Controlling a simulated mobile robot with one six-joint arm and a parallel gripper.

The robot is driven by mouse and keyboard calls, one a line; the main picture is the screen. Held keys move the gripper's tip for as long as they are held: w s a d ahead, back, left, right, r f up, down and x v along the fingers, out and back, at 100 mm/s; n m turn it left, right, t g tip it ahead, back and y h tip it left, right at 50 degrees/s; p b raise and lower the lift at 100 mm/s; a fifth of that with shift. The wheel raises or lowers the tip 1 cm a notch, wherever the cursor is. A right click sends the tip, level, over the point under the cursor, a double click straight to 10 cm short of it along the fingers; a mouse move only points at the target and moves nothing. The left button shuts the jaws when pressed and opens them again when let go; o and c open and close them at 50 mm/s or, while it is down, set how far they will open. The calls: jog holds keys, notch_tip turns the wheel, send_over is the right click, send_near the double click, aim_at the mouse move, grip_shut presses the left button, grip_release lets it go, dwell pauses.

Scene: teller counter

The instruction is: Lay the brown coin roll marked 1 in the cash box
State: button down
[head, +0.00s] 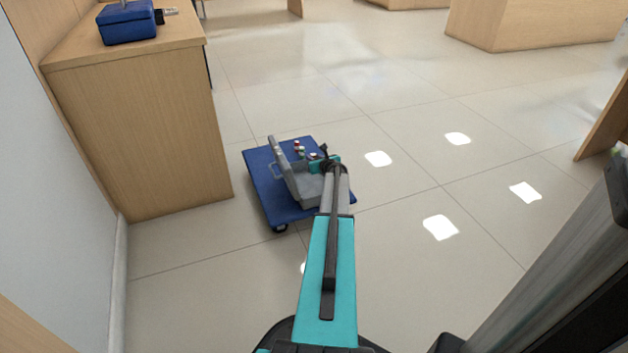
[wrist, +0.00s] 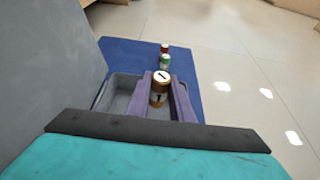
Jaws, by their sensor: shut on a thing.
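The brown coin roll (wrist: 159,98) shows a 1 on its top and side in the wrist view. My gripper (wrist: 161,84) is shut on it, with one purple finger on each side. The roll stands roughly upright over the open grey cash box (wrist: 113,93), and I cannot tell whether it touches the floor of the box. The box's raised lid (wrist: 50,65) fills the left of the wrist view. In the head view the cash box (head: 307,194) sits on a blue cart (head: 264,183), and my arm hides the held roll and part of the box.
A red-and-white roll (wrist: 165,48) and a green-and-white roll (wrist: 164,62) stand on the cart beyond the box. A wooden counter (head: 150,130) with a blue box (head: 128,25) stands at the left. The tiled floor right of the cart is clear.

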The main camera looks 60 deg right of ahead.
jog(key=shift+f+b, duration=0.75)
jog(key=shift+f, duration=1.05)
jog(key=shift+f+b, duration=1.45)
jog(key=shift+f, duration=1.05)
jog(key=shift+f, duration=0.2)
jog(key=c, duration=1.6)
grip_release()
jog(key=shift+o, duration=0.2)
jog(key=shift+r, duration=0.1)
